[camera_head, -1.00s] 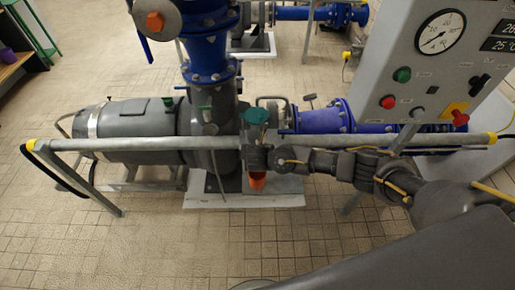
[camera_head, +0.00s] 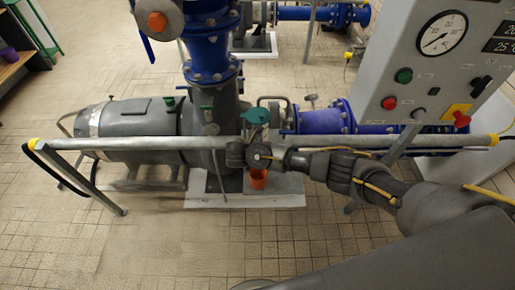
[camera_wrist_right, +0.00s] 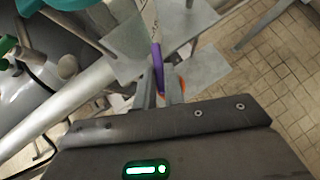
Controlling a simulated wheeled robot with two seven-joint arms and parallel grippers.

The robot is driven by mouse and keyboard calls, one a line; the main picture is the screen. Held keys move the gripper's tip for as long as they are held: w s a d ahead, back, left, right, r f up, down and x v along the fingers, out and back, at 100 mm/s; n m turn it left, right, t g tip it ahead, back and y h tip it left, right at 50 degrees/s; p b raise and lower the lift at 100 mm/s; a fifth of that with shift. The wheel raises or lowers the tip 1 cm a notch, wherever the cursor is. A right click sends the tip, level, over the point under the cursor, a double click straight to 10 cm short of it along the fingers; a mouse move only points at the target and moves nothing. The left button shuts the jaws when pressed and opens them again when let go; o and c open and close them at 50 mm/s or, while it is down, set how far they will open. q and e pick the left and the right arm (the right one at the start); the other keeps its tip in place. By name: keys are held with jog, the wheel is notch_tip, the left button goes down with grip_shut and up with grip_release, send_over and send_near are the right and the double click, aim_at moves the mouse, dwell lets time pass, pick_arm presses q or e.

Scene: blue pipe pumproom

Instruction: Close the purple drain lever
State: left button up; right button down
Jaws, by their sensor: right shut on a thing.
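The purple drain lever (camera_wrist_right: 157,68) shows in the right wrist view as a narrow purple strip between the fingers. My right gripper (camera_wrist_right: 160,92) is shut on it. In the head view my right gripper (camera_head: 238,155) is at the grey railing, just below the teal funnel-like part (camera_head: 256,116). The lever cannot be made out in the head view, where the gripper and wrist cover that spot. My left gripper is in neither view.
A grey railing (camera_head: 400,143) with yellow ends crosses in front of the pump (camera_head: 130,128). An orange cup (camera_head: 259,178) is below my right wrist. A control panel (camera_head: 405,65) with a gauge stands at right. Tiled floor in front is clear.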

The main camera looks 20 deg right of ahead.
jog(key=m+g+h+b, duration=0.1)
jog(key=m+g+b, duration=0.2)
jog(key=m+b, duration=0.1)
jog(key=w+m+g+h+b, duration=0.1)
jog(key=m+g+b, duration=0.2)
jog(key=m+b, duration=0.1)
jog(key=w+a+m+g+h+b, duration=0.1)
jog(key=m+g+b, duration=0.1)
jog(key=m+b, duration=0.2)
jog(key=shift+w+f+m+g+b, duration=0.1)
jog(key=shift+w+m+g+b, duration=0.1)
jog(key=shift+m+g+b, duration=0.35)
jog(key=c, duration=1.5)
grip_release()
